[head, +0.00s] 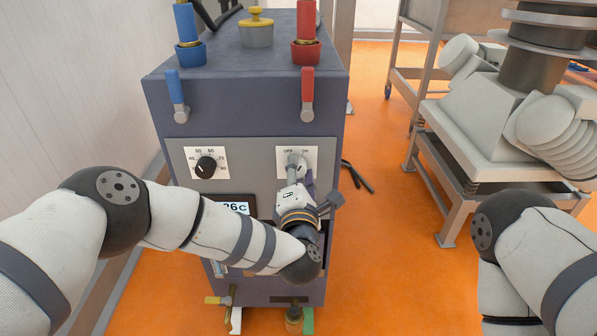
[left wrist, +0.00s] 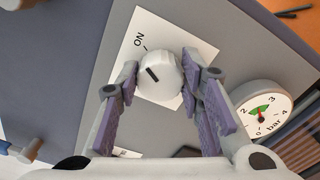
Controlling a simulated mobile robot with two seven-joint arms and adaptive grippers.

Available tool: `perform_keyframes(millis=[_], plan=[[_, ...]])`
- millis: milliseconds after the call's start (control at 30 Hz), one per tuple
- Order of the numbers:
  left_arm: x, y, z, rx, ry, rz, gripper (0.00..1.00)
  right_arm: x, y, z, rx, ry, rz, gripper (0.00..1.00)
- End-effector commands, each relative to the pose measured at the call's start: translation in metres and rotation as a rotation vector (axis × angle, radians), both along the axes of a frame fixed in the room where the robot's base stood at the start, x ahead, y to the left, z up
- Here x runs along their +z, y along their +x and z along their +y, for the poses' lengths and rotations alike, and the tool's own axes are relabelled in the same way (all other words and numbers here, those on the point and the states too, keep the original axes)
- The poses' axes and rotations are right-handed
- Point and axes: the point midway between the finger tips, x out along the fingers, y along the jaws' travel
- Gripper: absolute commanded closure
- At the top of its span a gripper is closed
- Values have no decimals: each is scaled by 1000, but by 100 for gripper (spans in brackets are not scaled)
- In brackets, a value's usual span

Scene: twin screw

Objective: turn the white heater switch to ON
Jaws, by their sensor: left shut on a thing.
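The white heater switch (left wrist: 162,77) is a round knob on a white plate (left wrist: 190,38) marked ON. In the head view the plate (head: 311,156) shows OFF at left and ON at right, and my gripper covers most of the knob. My left gripper (head: 295,167) is shut on the knob, with its purple-padded fingers on either side of it in the left wrist view (left wrist: 155,88). The knob's short black line points to the upper left there and does not clearly line up with the ON tick. OFF is hidden in that view. My right gripper is out of view.
A black temperature dial (head: 206,167) sits left of the switch, above a partly covered display (head: 238,207). A pressure gauge (left wrist: 264,110) is close to my left fingers. Blue (head: 177,95) and red (head: 307,93) valve handles are above. Orange floor (head: 395,250) is open at right.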

Motion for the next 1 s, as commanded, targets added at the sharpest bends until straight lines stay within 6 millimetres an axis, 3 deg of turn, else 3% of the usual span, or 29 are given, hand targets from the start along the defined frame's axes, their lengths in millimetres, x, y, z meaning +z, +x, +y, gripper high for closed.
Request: perform_keyframes(millis=[533, 567, 633, 1000], plan=[[-2, 0, 1, 1, 26, 3, 94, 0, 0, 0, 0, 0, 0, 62], [-2, 0, 0, 1, 26, 3, 64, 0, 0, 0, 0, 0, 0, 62], [-2, 0, 1, 1, 25, 3, 48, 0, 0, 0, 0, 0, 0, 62], [-1, -7, 0, -1, 24, 3, 46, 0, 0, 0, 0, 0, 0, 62]])
